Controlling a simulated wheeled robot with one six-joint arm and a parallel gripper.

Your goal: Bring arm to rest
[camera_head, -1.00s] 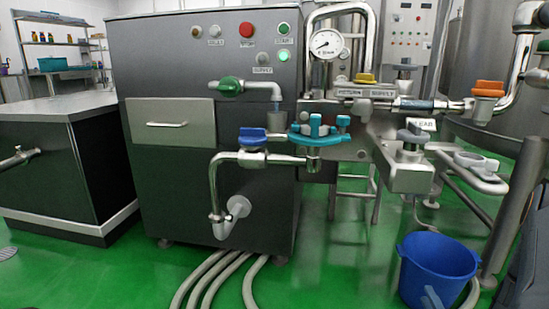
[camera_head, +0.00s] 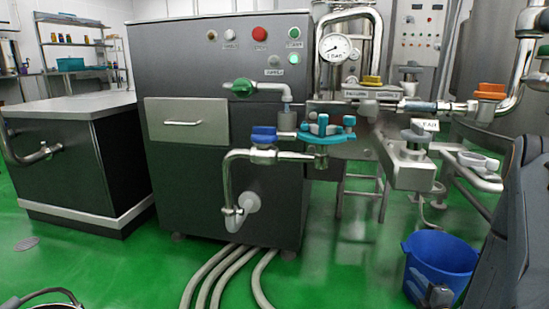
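My arm (camera_head: 510,225) shows as a large dark grey link along the right edge. A small grey part (camera_head: 438,294) at the bottom edge, in front of the blue bucket, may be the end of my arm. It is cut off by the frame, and no pair of fingertips can be made out. I cannot tell whether my gripper is open or holds anything.
The steel machine cabinet (camera_head: 205,195) stands ahead, with a green-handled valve (camera_head: 243,88), blue-handled valve (camera_head: 264,134) and teal clamp (camera_head: 322,128). A blue bucket (camera_head: 437,258) stands at lower right. Hoses (camera_head: 215,272) lie on open green floor. A dark rim (camera_head: 50,293) shows at lower left.

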